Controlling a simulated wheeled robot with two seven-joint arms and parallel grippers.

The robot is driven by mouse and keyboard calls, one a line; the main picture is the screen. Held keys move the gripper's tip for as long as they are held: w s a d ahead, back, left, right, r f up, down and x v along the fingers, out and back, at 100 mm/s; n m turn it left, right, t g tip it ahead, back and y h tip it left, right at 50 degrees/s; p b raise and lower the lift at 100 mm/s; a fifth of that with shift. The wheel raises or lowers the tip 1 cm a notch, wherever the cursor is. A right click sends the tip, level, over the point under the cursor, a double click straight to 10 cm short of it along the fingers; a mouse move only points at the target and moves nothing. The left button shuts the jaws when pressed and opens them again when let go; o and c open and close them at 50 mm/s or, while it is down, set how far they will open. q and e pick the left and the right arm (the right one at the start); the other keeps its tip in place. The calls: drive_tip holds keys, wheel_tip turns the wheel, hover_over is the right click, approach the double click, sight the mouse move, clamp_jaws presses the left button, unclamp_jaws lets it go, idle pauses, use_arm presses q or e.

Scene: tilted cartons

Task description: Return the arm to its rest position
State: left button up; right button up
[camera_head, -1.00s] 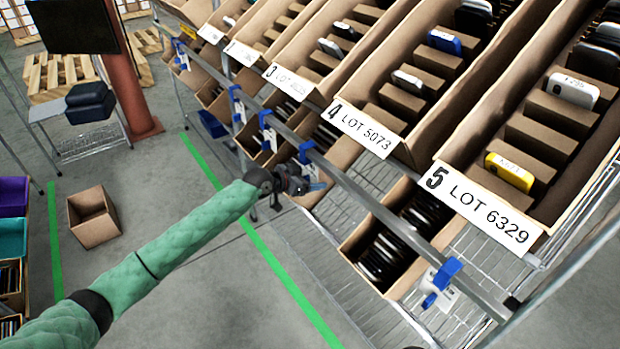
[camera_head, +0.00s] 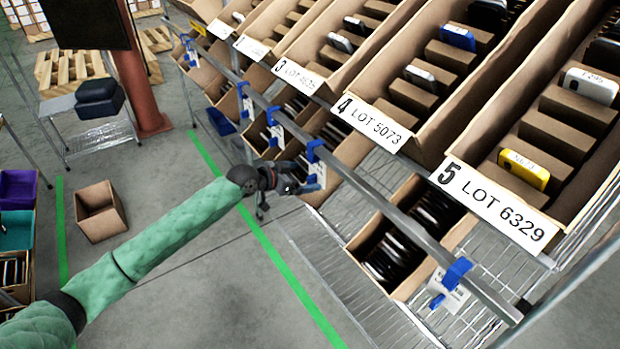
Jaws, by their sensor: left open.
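My left arm (camera_head: 175,232), in a green quilted sleeve, reaches in from the lower left. Its dark left gripper (camera_head: 290,188) is in front of the shelf rack's metal rail, near a blue clip below the lot 4 carton. The gripper is open, and I see nothing held in it. Its fingertips are small and partly lost against the dark cartons behind. My right gripper is not in view.
Tilted cartons with numbered labels, such as the lot 5 carton (camera_head: 497,207), fill the rack on the right. A metal rail (camera_head: 390,215) with blue clips runs along its front. An open cardboard box (camera_head: 100,211) stands on the floor. Grey floor lies clear around the green line.

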use_arm(q)
drive_tip(key=shift+s+a+r, duration=0.25)
drive_tip(key=shift+s+a, duration=0.15)
drive_tip(key=shift+s+a+f, duration=0.1)
drive_tip(key=shift+s+f, duration=0.05)
drive_tip(key=shift+f, duration=0.25)
drive_tip(key=s+a+r+n+y, duration=0.1)
drive_tip(key=s+a+r+y, duration=0.25)
drive_tip(key=s, duration=0.25)
drive_tip(key=s+a+r+n+y, duration=0.1)
drive_tip(key=s+a+r+y, duration=0.1)
drive_tip(key=s+y, duration=0.3)
drive_tip(key=s+f+n+g, duration=0.2)
drive_tip(key=s+f, duration=0.5)
drive_tip(key=s, duration=0.5)
drive_tip(key=s+a+f+n+g, duration=0.1)
drive_tip(key=s+f+n, duration=0.1)
drive_tip(key=s+f, duration=0.6)
drive_tip(key=s+a+f+n+g, duration=0.1)
drive_tip(key=s+f, duration=0.6)
drive_tip(key=s, duration=1)
drive_tip(key=shift+s+a+f+n+g, duration=0.25)
drive_tip(key=shift+s+f+n+g, duration=0.15)
drive_tip(key=shift+n+g, duration=0.35)
